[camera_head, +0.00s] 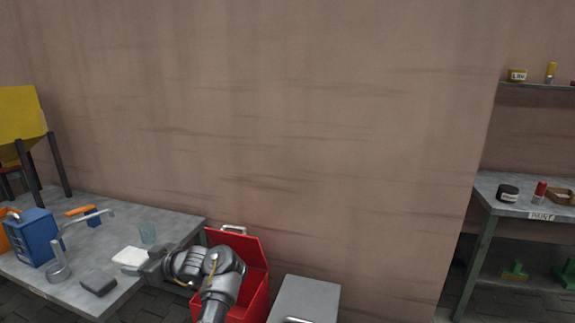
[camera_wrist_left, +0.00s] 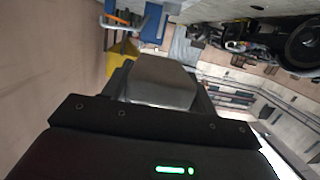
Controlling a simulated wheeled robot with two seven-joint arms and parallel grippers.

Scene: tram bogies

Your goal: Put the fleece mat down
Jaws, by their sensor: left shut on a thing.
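A small white pad, which I take to be the fleece mat (camera_head: 130,257), shows at the tips of my left gripper (camera_head: 150,264) over the right part of the grey workbench (camera_head: 180,226). The left gripper comes in from the right and is shut on the mat. I cannot tell whether the mat touches the bench top. In the left wrist view a plain grey face (camera_wrist_left: 160,82) fills the space ahead of the dark gripper body; I cannot tell whether it is mat or finger. My right gripper is not in view.
The bench holds a dark grey block (camera_head: 99,283), a pale blue cup (camera_head: 148,232), a metal lamp-like stand (camera_head: 58,268), a blue box (camera_head: 33,237) and an orange-handled tool (camera_head: 82,211). An open red toolbox (camera_head: 258,296) and a grey cabinet (camera_head: 306,297) stand right of the bench.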

